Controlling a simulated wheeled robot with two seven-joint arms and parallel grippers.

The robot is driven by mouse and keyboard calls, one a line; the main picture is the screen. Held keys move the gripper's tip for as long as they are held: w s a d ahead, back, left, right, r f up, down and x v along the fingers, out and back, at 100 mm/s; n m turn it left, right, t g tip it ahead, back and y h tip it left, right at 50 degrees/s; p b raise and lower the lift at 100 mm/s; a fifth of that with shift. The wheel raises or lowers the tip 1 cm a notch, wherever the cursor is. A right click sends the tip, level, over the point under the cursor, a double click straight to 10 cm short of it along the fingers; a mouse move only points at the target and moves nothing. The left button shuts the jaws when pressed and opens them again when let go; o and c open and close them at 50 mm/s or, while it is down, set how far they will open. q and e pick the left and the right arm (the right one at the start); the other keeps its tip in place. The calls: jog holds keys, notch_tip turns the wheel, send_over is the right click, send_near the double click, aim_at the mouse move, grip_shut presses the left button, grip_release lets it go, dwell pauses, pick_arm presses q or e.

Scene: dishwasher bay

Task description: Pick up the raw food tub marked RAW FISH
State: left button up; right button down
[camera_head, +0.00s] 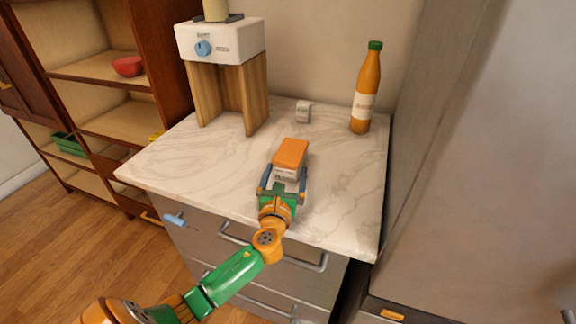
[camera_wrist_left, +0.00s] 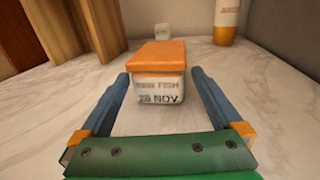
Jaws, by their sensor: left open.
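The raw food tub (camera_head: 290,156) is a small clear box with an orange lid, standing upright on the marble counter. In the left wrist view the tub (camera_wrist_left: 158,84) shows a label that reads as RAW FISH, partly blurred, with "28 NOV" below. My left gripper (camera_head: 284,178) is open at the near side of the tub. In the left wrist view its blue fingers (camera_wrist_left: 160,84) reach to either side of the tub's front, with a gap on each side and no visible contact. My right gripper is not in view.
A white appliance (camera_head: 222,42) on wooden legs stands at the back left of the marble counter (camera_head: 180,158). An orange bottle (camera_head: 366,90) with a green cap stands at the back right. A small grey-white item (camera_head: 303,112) sits behind the tub. The counter around the tub is clear.

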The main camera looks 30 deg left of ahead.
aim_at(291, 159)
pick_arm(q)
jog(key=x, duration=0.4)
jog(key=shift+w+a+r, duration=0.1)
jog(key=shift+w, duration=0.15)
jog(key=shift+r, duration=0.1)
jog(key=c, duration=1.5)
